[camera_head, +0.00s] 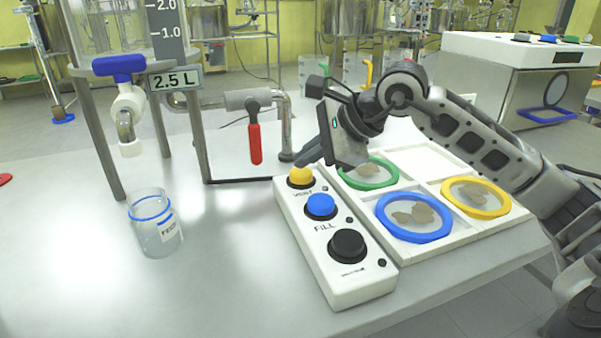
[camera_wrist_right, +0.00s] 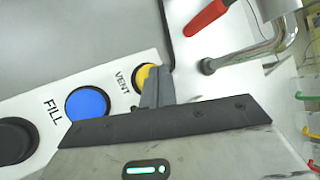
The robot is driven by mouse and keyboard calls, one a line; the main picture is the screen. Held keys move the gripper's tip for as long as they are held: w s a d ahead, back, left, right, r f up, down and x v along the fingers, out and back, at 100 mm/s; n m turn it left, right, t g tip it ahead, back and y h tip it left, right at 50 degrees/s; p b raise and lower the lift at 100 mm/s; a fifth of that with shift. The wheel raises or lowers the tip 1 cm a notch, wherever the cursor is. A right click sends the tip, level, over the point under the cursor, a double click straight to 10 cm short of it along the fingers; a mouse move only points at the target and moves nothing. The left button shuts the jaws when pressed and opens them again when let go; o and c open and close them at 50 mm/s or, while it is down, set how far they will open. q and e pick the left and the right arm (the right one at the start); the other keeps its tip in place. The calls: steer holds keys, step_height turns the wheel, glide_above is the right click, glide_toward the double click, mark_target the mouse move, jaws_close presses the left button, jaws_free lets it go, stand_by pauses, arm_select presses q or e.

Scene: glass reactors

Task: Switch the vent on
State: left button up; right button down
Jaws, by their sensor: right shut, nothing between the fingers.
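A white control box (camera_head: 325,256) lies on the table with a yellow VENT button (camera_head: 300,176), a blue FILL button (camera_head: 320,206) and a black button (camera_head: 347,245). My right gripper (camera_head: 302,160) is shut and empty, with its fingertips right at the yellow button. In the right wrist view, the shut fingers (camera_wrist_right: 158,84) partly cover the yellow button (camera_wrist_right: 144,76); I cannot tell whether they press it. The blue button (camera_wrist_right: 87,104) shows beside them. A small dark dot sits beside each button; I see no clear light. My left gripper is not in view.
A jar with a blue ring (camera_head: 155,226) stands left of the box. A white tray (camera_head: 455,240) with colour-rimmed dishes lies at the right. Behind are a pipe with a red-handled valve (camera_head: 255,143) and a reactor stand (camera_head: 198,135). The front left of the table is clear.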

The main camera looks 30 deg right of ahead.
mark_target(308, 173)
steer(key=shift+f, duration=0.3)
stand_by(0.4)
steer(key=shift+r, duration=0.6)
steer(key=shift+r+p, duration=0.1)
steer(key=shift+p, duration=0.2)
step_height(308, 173, up, 6)
steer(key=p, duration=0.4)
steer(key=shift+p, duration=0.3)
